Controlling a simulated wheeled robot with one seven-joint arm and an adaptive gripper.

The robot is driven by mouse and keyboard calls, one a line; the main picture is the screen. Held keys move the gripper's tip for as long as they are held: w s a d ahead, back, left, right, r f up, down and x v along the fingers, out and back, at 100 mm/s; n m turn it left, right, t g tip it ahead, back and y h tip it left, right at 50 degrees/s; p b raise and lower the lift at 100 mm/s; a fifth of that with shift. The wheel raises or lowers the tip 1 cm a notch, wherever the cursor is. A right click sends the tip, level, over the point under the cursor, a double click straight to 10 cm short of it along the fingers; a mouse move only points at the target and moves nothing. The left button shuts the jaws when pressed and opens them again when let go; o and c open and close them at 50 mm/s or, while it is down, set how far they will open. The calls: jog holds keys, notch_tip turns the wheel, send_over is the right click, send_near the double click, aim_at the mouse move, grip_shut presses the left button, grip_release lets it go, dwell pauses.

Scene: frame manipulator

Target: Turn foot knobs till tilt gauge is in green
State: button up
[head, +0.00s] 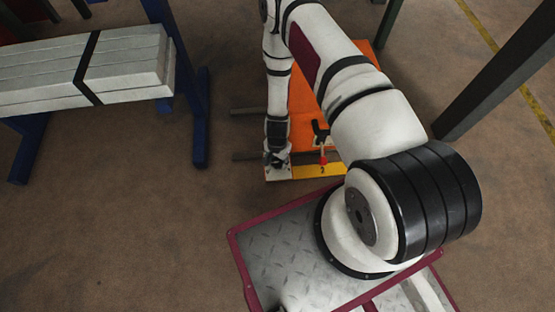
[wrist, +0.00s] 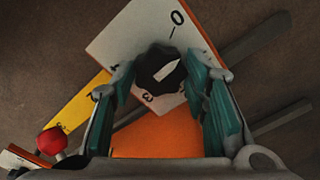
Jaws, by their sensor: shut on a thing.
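A black knob (wrist: 160,68) with a white pointer sits on a white plate (wrist: 133,28) marked with a 0 and other numerals in the wrist view. The pointer aims up and to the right. My gripper (wrist: 158,82) has its teal-padded fingers on either side of the knob, shut on it. In the head view my gripper (head: 277,157) is down at the near left corner of the orange frame (head: 303,107), and the knob is hidden there. I cannot make out a tilt gauge with a green zone in either view.
A yellow strip (head: 318,171) with a red-ended lever (head: 322,158) is just right of my gripper; the red ball (wrist: 52,141) shows in the wrist view. Dark bars (head: 250,111) stick out left. A blue rack (head: 201,118) with pale beams (head: 130,70) stands at left. Floor between is clear.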

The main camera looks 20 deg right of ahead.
aim_at(277, 162)
jog(key=n, duration=0.4)
jog(key=shift+n, duration=0.4)
dwell(0.4)
jog(key=o, duration=1.1)
jog(key=shift+o, duration=0.2)
notch_tip(277, 162, up, 12)
